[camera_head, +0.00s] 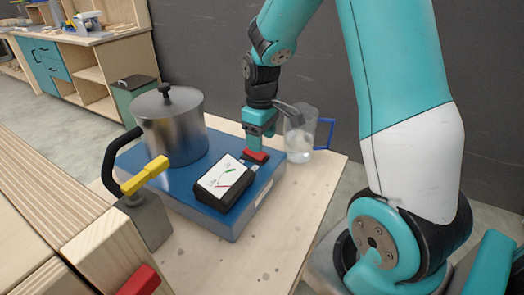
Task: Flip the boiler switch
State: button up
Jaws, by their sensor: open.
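The boiler is a blue box (180,196) with a lidded metal pot (174,130) on top. A black-and-white gauge (222,183) sits on the box's right part. A small red part (255,156), which looks like the switch, shows just behind the gauge near the box's back right edge. My gripper (259,146) points down directly over this red part and looks very close to it. I cannot tell whether they touch. The jaws are open, though the gap between the fingers is hard to see, and nothing is seen held.
A clear jug (299,138) with a blue handle stands just right of my gripper. A yellow lever (145,176) on a grey block (148,218) stands at the box's left. A red part (139,281) shows at the bottom. The wooden tabletop (262,258) is clear in front.

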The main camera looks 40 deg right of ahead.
aim_at(262, 155)
jog(key=shift+f, duration=2.25)
jog(key=shift+c, duration=0.4)
jog(key=c, duration=0.9)
jog(key=shift+o, duration=0.2)
jog(key=r+g+p, duration=0.1)
jog(key=p, duration=0.1)
jog(key=shift+w+a+p, duration=0.1)
jog(key=shift+w+p, duration=0.05)
jog(key=shift+p, duration=0.15)
jog(key=shift+r+g+h+p, duration=0.1)
jog(key=shift+g+h+p, duration=0.25)
jog(key=shift+p, duration=0.5)
jog(key=shift+w+g+h+p, duration=0.2)
jog(key=shift+g+h+p, duration=0.05)
jog(key=shift+g+p, duration=0.65)
jog(key=shift+w+f+g, duration=0.1)
jog(key=shift+f+g, duration=0.1)
jog(key=shift+g, duration=0.15)
jog(key=o, duration=0.9)
